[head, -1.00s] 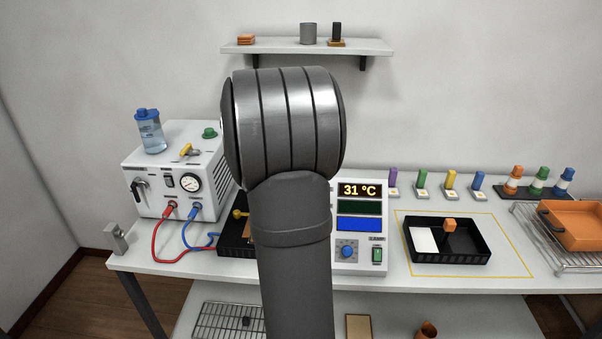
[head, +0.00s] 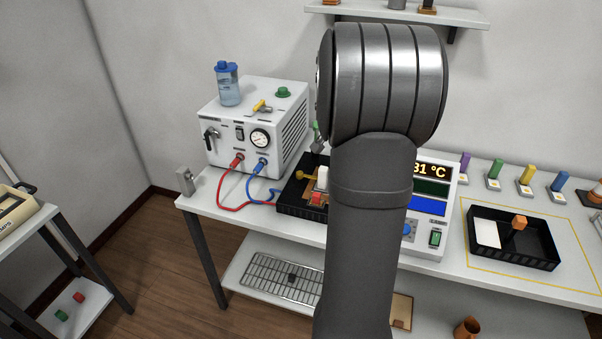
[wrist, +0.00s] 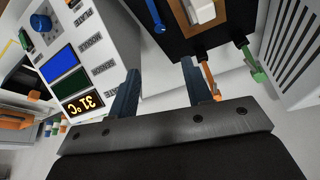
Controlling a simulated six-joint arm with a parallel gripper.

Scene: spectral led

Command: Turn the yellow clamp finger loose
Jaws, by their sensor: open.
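The yellow clamp finger (head: 305,176) shows in the head view on the black fixture (head: 292,207), left of a white block (head: 322,178) and above a red piece. My arm hides the fixture's right side. In the wrist view the fixture (wrist: 173,47) is at the top, with the white block (wrist: 201,10) on it. A blue lever (wrist: 155,16), an orange lever (wrist: 210,80) and a green lever (wrist: 250,65) stand around it. I cannot make out the yellow finger there. My gripper (wrist: 160,68) is open and empty, its fingertips near the fixture's edge.
The white chiller (head: 250,125) with red and blue hoses stands left of the fixture. The display unit (head: 432,205) reading 31 °C stands right of it. A black tray (head: 545,264) is farther right.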

